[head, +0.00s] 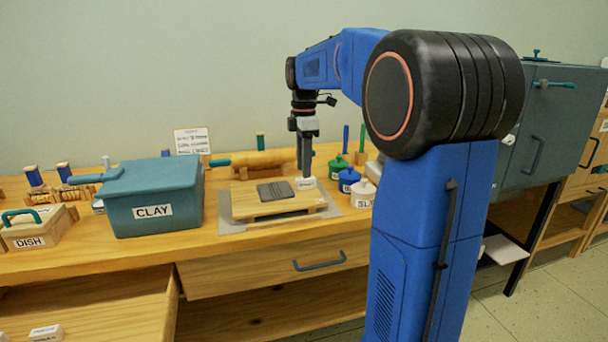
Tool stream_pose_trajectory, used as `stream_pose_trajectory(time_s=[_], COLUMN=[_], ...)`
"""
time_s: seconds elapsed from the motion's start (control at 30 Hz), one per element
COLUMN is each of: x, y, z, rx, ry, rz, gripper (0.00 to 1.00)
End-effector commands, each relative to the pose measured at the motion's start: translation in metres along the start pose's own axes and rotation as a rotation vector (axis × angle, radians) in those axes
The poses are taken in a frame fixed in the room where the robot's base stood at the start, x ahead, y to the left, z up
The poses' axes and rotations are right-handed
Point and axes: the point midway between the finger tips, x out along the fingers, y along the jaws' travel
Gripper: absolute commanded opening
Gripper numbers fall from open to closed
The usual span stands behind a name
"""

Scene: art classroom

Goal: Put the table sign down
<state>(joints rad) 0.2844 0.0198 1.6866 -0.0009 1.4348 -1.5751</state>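The table sign (306,184) is a small white piece with a dark printed line on its front. It is at the far right edge of the wooden board on the workbench. My gripper (306,175) points straight down over it, with its fingers close together and their tips at the sign's top. It appears shut on the sign. The sign looks upright. I cannot tell whether its base touches the surface or hangs just above it.
The wooden board (250,207) with a dark grey slab (276,192) lies on a grey mat (226,222). The CLAY box (152,194) stands left, a rolling pin (262,160) behind, and lidded jars (362,194) right. An open drawer (90,305) juts out front left.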

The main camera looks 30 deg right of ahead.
Motion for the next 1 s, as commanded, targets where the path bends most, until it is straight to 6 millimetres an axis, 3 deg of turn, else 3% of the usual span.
stream_pose_trajectory(time_s=[0.2, 0.43, 0.77, 0.87, 1.0], x=[-0.044, -0.073, -0.083, -0.081, -0.074], y=[0.001, 0.001, -0.002, -0.012, -0.045], z=[0.0, 0.0, -0.001, -0.005, -0.018], rx=[0.0, 0.0, 0.005, 0.035, 0.147], ry=[0.0, 0.0, 0.0, 0.0, 0.005], rz=[0.003, 0.0, 0.001, 0.013, 0.05], gripper=[0.35, 0.35, 0.35, 0.35, 0.35])
